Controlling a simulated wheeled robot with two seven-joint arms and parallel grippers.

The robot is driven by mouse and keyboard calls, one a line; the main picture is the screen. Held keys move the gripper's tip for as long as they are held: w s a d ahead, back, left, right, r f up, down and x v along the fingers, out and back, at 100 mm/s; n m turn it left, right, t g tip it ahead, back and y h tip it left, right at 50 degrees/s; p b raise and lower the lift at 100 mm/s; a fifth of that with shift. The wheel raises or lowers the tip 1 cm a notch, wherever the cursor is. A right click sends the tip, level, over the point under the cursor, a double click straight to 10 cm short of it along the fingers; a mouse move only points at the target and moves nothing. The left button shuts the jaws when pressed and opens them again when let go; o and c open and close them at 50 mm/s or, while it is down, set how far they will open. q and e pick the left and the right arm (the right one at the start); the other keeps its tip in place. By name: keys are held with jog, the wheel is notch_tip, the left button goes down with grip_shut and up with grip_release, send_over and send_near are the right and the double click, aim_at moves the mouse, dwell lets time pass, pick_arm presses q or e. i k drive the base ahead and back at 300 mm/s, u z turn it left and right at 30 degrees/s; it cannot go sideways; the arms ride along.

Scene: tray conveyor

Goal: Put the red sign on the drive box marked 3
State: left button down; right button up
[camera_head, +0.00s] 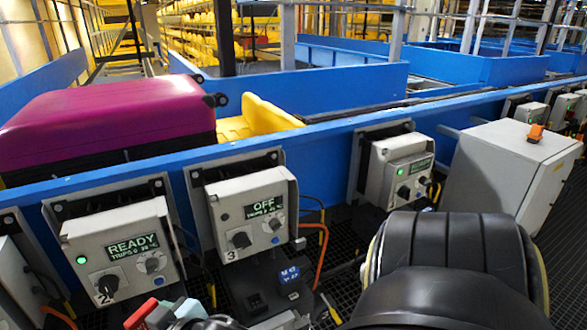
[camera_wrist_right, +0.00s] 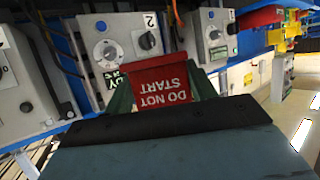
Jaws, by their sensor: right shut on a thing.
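The drive box marked 3 (camera_head: 225,218) is a grey box on the blue conveyor side; its display reads OFF. The red sign (camera_wrist_right: 163,85) reads DO NOT START, upside down in the right wrist view. My right gripper (camera_wrist_right: 160,100) is shut on it, with a green finger on each side. In the head view, the red sign (camera_head: 140,313) and part of my right gripper (camera_head: 178,313) show at the bottom edge, below the box marked 2 (camera_head: 125,242) and left of box 3. The sign appears apart from box 3. My left gripper is not in view.
Box 2 reads READY with a green light; it also shows behind the sign in the right wrist view (camera_wrist_right: 112,30). Another box with a green light (camera_head: 383,180) is to the right. A blue-labelled black fixture (camera_head: 265,290) and orange cables are below box 3. A purple suitcase (camera_head: 100,120) lies behind.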

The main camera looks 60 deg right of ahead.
aim_at(248, 182)
jog(key=z, duration=1.7)
